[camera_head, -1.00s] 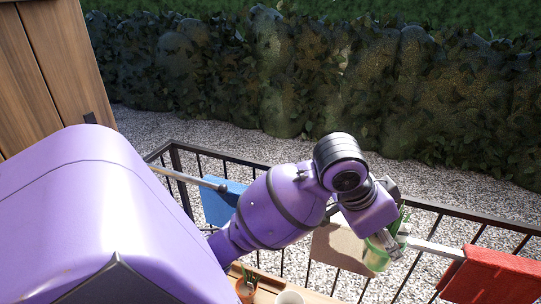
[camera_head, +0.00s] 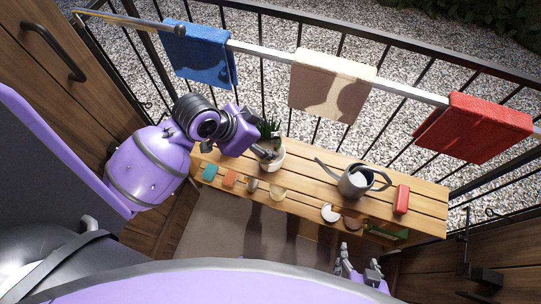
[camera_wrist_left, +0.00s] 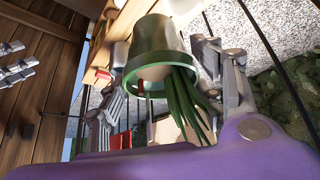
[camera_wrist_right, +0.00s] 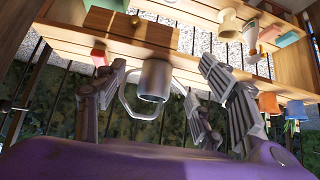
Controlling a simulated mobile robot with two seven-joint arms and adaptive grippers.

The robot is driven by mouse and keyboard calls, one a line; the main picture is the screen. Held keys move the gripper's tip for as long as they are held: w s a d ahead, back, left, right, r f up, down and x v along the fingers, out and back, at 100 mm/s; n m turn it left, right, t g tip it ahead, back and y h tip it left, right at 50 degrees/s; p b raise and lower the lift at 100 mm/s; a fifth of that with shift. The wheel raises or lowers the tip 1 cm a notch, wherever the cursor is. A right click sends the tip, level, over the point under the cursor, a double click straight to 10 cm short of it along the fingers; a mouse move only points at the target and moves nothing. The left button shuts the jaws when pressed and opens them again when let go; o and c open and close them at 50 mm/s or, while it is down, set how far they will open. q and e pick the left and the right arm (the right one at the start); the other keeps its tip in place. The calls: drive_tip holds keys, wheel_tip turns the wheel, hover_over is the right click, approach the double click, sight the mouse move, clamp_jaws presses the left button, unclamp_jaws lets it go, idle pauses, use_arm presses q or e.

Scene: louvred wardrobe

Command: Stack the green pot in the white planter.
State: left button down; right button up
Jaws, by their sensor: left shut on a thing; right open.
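My left gripper (camera_head: 262,152) is shut on the green pot (camera_wrist_left: 150,50), which sits between its fingers in the left wrist view with long green leaves (camera_wrist_left: 185,105) hanging from its rim. In the head view the leaves (camera_head: 268,128) show beside the gripper, which hides most of the pot. The white planter (camera_head: 276,163) is at the left part of the slatted bench, right by the left fingertips; whether pot and planter touch I cannot tell. My right gripper (camera_head: 358,272) is open and empty low in the head view, and its spread fingers (camera_wrist_right: 165,100) show in the right wrist view.
A grey watering can (camera_head: 357,181) and a red box (camera_head: 401,199) stand on the bench (camera_head: 315,178) to the right. Blue (camera_head: 197,52), beige (camera_head: 332,85) and red (camera_head: 475,128) cloths hang on the rail behind.

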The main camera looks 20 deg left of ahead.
use_arm(q)
drive_tip(key=s+d+f+m, duration=0.1)
drive_tip(key=s+f, duration=0.3)
drive_tip(key=f, duration=0.4)
drive_tip(key=w+a+f+b, duration=0.1)
drive_tip(key=w+a+f, duration=0.1)
drive_tip(key=w+f, duration=1)
drive_tip(key=shift+w+f, duration=0.15)
drive_tip(key=shift+w, duration=0.55)
use_arm(e)
drive_tip(key=shift+w+d+f, duration=0.25)
drive_tip(key=shift+d+f, duration=0.05)
drive_tip(key=shift+f, duration=0.2)
use_arm(q)
drive_tip(key=shift+a, duration=0.1)
